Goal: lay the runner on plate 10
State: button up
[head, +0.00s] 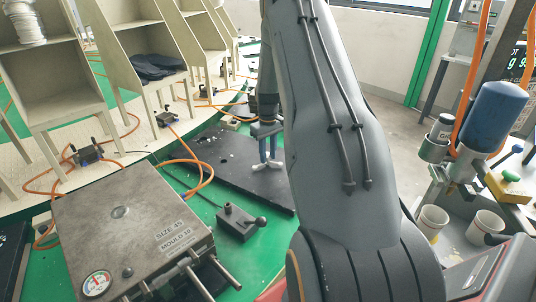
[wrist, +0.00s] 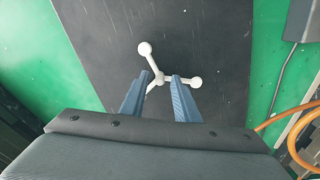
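The runner (wrist: 160,78) is a small white three-armed piece with round ends. It shows at my fingertips over a dark flat plate (wrist: 215,45), and in the head view (head: 265,166). I cannot tell whether it touches the plate. My gripper (wrist: 163,76) points down with its two blue fingers apart, one on each side of the runner's hub, with a gap visible between them. Part of one runner arm is hidden by the left finger. The dark plate (head: 225,165) lies on the green surface; I read no number on it. A metal mould (head: 120,225) labelled "SIZE 45 MOULD 10" stands nearby.
A small black box with a knob (head: 238,222) sits at the plate's front edge. An orange hose (head: 190,165) loops beside the plate. Beige stands (head: 60,80) line the back left. Cups (head: 432,220) and a blue canister (head: 490,115) are at right.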

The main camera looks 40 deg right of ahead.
aim_at(268, 157)
notch_tip(268, 157, up, 12)
jog(key=b, duration=0.3)
jog(key=s+a+r, duration=0.1)
jog(key=s+a, duration=0.4)
jog(key=a, duration=0.6)
jog(key=s+a+r, duration=0.1)
jog(key=s+a, duration=0.4)
jog(key=a, duration=0.5)
jog(key=s+a+f, duration=0.1)
jog(key=s+a, duration=0.9)
jog(key=s, duration=0.4)
jog(key=shift+s+a+f+t, duration=0.2)
jog(key=shift+s+f+t, duration=0.1)
jog(key=shift+f+t, duration=0.1)
